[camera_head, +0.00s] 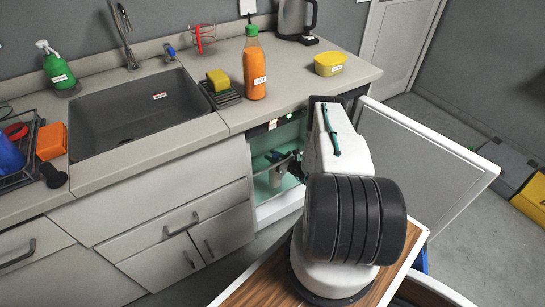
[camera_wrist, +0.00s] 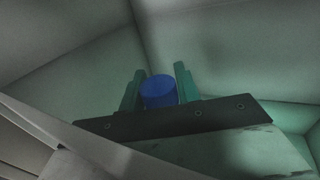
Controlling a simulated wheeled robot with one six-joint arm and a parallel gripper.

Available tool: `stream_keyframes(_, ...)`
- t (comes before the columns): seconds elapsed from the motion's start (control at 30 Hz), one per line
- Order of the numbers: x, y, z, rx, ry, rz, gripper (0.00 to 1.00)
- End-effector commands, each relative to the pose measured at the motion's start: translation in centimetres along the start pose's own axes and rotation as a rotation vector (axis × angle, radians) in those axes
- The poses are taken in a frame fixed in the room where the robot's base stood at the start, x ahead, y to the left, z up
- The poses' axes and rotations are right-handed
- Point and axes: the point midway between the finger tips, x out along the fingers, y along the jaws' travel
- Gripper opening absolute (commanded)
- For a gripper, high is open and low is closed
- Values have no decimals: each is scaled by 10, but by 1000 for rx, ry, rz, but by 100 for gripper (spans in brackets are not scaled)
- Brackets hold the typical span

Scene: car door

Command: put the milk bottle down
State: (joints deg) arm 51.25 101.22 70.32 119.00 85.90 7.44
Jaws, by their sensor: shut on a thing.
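My gripper (camera_head: 277,160) is inside the open, green-lit compartment (camera_head: 265,205) below the counter. It is shut on the milk bottle (camera_head: 276,178), of which a small pale part shows in the head view. In the wrist view the bottle's blue cap (camera_wrist: 158,92) sits between the two green fingers of my gripper (camera_wrist: 160,72). The bottle's body is hidden there behind the dark gripper bar. I cannot tell whether its base touches the compartment floor.
The compartment's white door (camera_head: 430,160) stands open to the right, beside my arm. The counter above holds an orange bottle (camera_head: 254,70), a sponge (camera_head: 217,80) on a dark rack, a yellow tub (camera_head: 328,64) and a kettle (camera_head: 293,18). A sink (camera_head: 140,110) lies left.

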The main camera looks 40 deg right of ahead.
Motion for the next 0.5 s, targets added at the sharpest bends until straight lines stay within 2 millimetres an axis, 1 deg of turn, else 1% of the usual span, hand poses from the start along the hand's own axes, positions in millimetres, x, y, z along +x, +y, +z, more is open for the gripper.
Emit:
stream_keyframes(0.17,0,-1,1,-2,-2,0,0)
stream_keyframes(0.3,0,0,-2,-1,-2,0,0)
stream_keyframes(0.33,0,0,-3,0,0,0,41)
stream_keyframes(0.37,0,0,-2,0,0,0,49)
stream_keyframes(0.4,0,0,-2,-1,0,0,54)
stream_keyframes(0.5,0,0,-2,-1,0,0,54)
